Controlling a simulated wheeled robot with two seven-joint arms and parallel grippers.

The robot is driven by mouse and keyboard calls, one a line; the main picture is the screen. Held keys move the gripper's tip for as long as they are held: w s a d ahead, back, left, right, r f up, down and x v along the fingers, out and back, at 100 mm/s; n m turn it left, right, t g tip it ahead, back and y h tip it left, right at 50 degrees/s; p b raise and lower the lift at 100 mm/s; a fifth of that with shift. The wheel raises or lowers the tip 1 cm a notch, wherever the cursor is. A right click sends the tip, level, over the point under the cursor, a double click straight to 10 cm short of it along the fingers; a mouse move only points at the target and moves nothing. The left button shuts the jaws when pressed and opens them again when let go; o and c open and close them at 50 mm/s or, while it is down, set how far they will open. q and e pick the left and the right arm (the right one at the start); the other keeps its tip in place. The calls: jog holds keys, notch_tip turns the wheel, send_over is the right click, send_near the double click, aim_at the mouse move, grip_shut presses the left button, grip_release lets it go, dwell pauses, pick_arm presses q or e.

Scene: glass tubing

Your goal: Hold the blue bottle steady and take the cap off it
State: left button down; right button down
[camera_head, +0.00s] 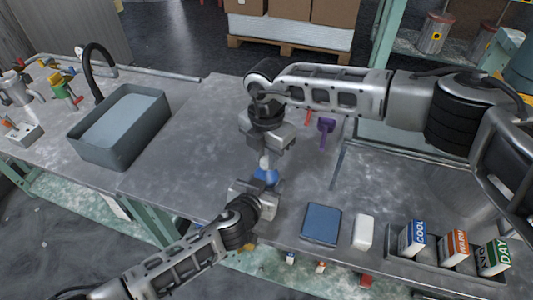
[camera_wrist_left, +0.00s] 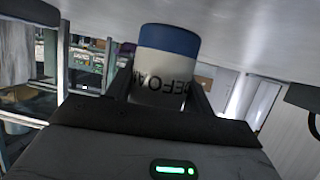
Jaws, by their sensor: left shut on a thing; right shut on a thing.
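The blue bottle (camera_head: 267,176) is near the middle of the table, mostly hidden between my two grippers. In the left wrist view the bottle (camera_wrist_left: 167,65) shows a blue end and a white label with dark letters. My left gripper (camera_head: 263,185) is shut on the bottle from the near side, with a finger on either side of it. My right gripper (camera_head: 265,157) comes down from above, shut at the bottle's top. A small pale piece (camera_head: 265,162), seemingly the cap, shows between its fingers. I cannot tell whether the cap still touches the bottle.
A grey basin (camera_head: 118,127) with a black tap stands at the left. A purple tool (camera_head: 325,130) and a red one (camera_head: 308,116) lie behind the right gripper. A blue box (camera_head: 321,223), a white block (camera_head: 363,232) and a tray of labelled boxes (camera_head: 430,268) are at the right.

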jog(key=n, duration=1.8)
jog(key=shift+r, duration=0.1)
jog(key=n, duration=1.8)
